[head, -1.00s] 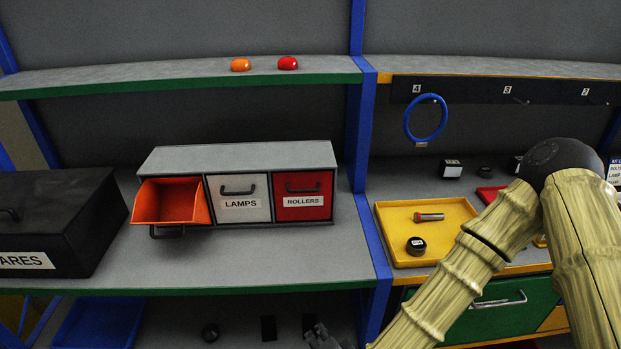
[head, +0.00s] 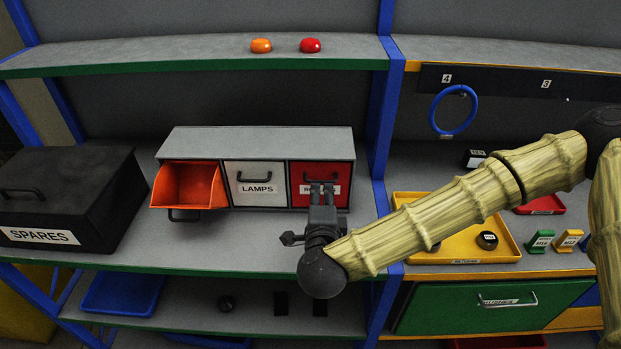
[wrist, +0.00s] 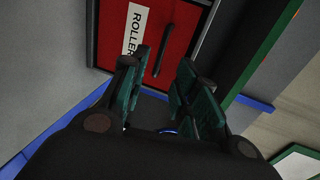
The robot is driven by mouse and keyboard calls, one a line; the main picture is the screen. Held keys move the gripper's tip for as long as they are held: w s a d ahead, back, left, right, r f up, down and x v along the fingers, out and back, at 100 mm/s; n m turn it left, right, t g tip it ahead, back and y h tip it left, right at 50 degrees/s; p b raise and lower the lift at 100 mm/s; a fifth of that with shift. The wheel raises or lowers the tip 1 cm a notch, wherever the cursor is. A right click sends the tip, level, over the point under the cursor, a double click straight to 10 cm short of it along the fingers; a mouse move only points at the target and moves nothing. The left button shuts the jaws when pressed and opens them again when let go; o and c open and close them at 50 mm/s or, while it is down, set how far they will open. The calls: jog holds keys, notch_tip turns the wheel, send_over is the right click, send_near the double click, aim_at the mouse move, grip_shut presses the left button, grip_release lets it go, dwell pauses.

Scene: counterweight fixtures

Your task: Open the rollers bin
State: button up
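The rollers bin (head: 306,171) is the red front at the right end of a three-bin unit (head: 262,141) on the shelf, and it is shut. Its front also fills the top of the wrist view (wrist: 112,45), with the white ROLLERS label. Its dark handle (wrist: 164,51) shows there in line with the gap between my fingers. My gripper (head: 323,188) is right in front of the bin, hiding part of its label and handle. In the wrist view my gripper (wrist: 163,70) is open, one finger on each side of the handle's near end. I see no contact.
The lamps bin (head: 248,196) beside it is shut, and the orange bin (head: 186,184) at the left is tipped open. A black SPARES box (head: 63,200) stands left. A blue post (head: 381,150) rises close on the right. The shelf in front is mostly clear.

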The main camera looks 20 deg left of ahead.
aim_at(320, 182)
jog(key=x, duration=0.2)
jog(key=p+x, duration=0.1)
jog(key=x, duration=0.1)
jog(key=shift+a, duration=0.25)
jog(key=shift+p+x, duration=0.55)
jog(key=shift+x, duration=0.65)
grip_shut()
